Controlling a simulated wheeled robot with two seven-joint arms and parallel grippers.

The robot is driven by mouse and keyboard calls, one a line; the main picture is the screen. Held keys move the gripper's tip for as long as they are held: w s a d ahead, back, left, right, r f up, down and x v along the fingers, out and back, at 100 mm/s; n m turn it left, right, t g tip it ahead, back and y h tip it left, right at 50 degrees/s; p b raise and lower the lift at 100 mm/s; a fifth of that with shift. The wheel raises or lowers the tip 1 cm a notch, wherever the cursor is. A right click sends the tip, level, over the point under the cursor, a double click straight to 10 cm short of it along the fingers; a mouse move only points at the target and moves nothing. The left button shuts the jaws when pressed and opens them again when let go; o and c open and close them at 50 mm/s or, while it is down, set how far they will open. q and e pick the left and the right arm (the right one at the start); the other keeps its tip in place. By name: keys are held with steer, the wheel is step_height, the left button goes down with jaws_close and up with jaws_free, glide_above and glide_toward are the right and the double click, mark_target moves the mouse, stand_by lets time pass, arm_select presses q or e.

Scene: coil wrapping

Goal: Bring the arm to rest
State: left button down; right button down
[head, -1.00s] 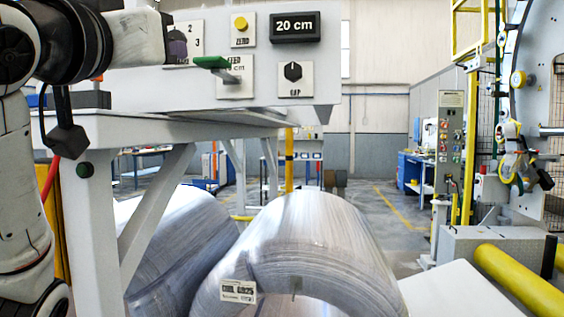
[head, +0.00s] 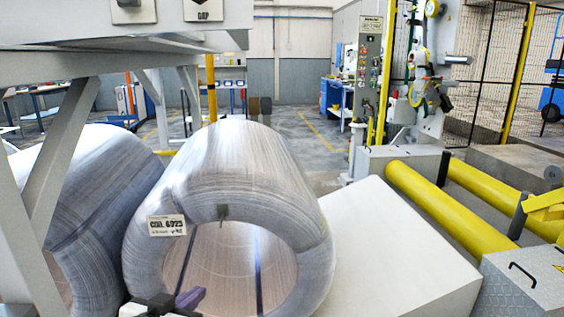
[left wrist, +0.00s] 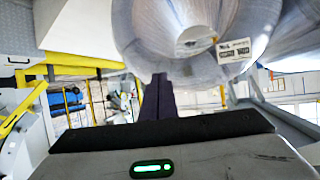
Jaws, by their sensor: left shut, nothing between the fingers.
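My left gripper (head: 191,298) shows at the bottom edge of the head view, in front of the lower rim of a wire coil (head: 232,165). Its dark purple fingers are shut and empty. In the left wrist view the shut fingers (left wrist: 158,98) stand side by side, with the coil (left wrist: 190,30) beyond them. The coil lies on its side with its open bore facing me and carries a white label (head: 167,226), which also shows in the left wrist view (left wrist: 234,51). Most of my left arm is outside the head view. My right gripper is not in view.
A second coil (head: 95,195) lies at the left, behind a white stand leg (head: 55,165). A control panel's lower edge shows at the top left. A pale sloping block (head: 400,245) and yellow rollers (head: 450,207) are at the right. Open floor (head: 295,140) lies behind.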

arm_select(q)
steer(key=s+d+f+g+p, duration=0.1)
steer(key=s+f+g, duration=0.3)
steer(key=s+f, duration=2)
steer(key=s+d, duration=0.1)
steer(key=s, duration=0.2)
steer(key=shift+s+d+f, duration=0.15)
steer(key=shift+s+f, duration=0.1)
steer(key=shift+s, duration=0.05)
stand_by(0.6)
